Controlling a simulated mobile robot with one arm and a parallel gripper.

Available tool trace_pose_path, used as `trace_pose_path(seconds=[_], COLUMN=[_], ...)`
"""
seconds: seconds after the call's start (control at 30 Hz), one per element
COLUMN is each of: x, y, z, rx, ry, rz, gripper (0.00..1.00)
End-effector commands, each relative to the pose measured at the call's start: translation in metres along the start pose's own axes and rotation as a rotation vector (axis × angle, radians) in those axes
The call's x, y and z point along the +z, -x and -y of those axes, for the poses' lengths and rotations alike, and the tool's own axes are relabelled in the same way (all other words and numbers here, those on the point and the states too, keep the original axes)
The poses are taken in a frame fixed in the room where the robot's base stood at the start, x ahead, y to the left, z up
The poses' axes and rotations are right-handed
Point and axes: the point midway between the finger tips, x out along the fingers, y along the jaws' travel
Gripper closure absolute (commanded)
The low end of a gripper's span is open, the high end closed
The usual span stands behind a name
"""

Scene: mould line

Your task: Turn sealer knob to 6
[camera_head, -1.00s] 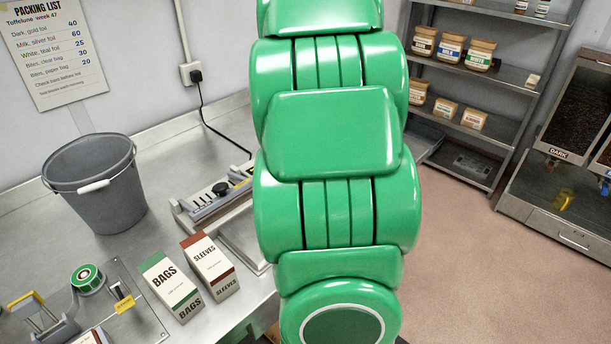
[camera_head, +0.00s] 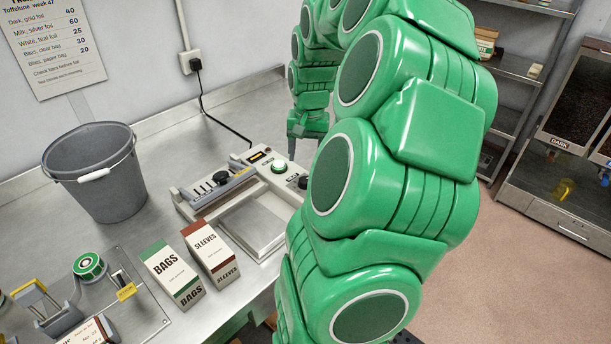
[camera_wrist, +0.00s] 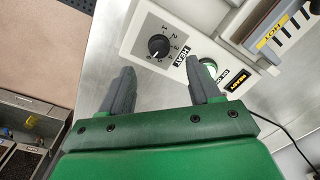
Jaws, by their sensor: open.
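The sealer (camera_head: 262,222) is a pale machine on the steel bench, partly hidden by my arm in the head view. Its black heat knob (camera_wrist: 158,45) sits inside a ring of small numbers beside the HEAT label in the wrist view. The knob also shows at the edge of my arm in the head view (camera_head: 302,182). My gripper (camera_wrist: 168,70) is open and empty. Its two fingers point at the panel, apart from the knob, which lies just past the tips. In the head view my gripper (camera_head: 300,133) hangs above and behind the sealer.
A green button (camera_head: 279,167) and a small lit display (camera_head: 259,156) lie near the knob. BAGS (camera_head: 172,273) and SLEEVES (camera_head: 211,252) boxes stand in front of the sealer. A grey bucket (camera_head: 100,185) stands at left. A black cable (camera_head: 215,122) runs behind.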

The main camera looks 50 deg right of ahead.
Motion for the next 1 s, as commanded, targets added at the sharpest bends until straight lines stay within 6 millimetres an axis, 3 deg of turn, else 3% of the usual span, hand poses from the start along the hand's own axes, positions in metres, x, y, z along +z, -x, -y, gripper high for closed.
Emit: trace_pose_path(seconds=[0.2, 0.47, 1.0], x=[-0.003, -0.003, -0.003], y=[-0.005, -0.015, -0.081], z=[-0.001, -0.003, -0.003], rx=[0.001, 0.004, 0.004], ry=[0.106, 0.119, 0.118], rz=[0.002, 0.003, 0.003], gripper=[0.38, 0.38, 0.38])
